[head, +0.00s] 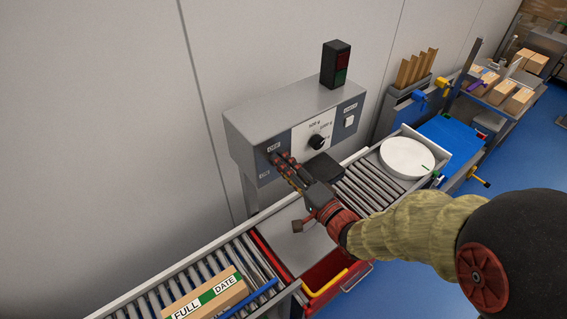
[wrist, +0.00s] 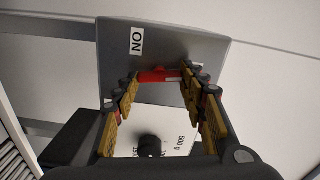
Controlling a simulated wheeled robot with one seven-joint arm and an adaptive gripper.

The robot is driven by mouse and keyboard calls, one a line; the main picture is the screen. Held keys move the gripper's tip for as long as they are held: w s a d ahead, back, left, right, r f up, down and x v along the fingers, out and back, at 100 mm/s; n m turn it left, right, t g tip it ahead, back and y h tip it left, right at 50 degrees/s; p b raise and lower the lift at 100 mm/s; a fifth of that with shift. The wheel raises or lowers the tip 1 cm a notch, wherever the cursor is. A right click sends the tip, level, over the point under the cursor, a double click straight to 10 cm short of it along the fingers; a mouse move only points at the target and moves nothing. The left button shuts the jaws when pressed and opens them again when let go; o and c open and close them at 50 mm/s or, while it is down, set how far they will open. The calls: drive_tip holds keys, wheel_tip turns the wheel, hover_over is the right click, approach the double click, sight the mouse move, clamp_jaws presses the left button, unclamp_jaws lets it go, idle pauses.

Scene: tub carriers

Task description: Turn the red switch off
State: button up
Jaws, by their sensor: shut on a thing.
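The red switch (wrist: 152,76) is on the grey control box (head: 262,115), near the ON label (wrist: 137,40). In the wrist view it lies between my fingertips. In the head view my gripper covers the switch, at the left of the box's front, between the labels at top and bottom. My gripper (head: 279,160) is shut on the red switch. It also shows in the wrist view (wrist: 166,82), with its fingers on either side of the red part. Which way the switch is set is hard to tell.
A black dial (head: 317,142) and a pale rocker switch (head: 349,122) are right of my gripper. A red and green lamp (head: 340,66) stands on the box. Below are a roller conveyor (head: 163,290), a box marked FULL (head: 205,300) and a round white tub (head: 406,157).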

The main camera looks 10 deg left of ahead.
drive_tip(key=shift+f+m+p, duration=0.1)
drive_tip(key=shift+m+p, duration=0.25)
drive_tip(key=shift+m, duration=0.65)
drive_tip(key=o, duration=1.2)
drive_tip(key=v, duration=1.2)
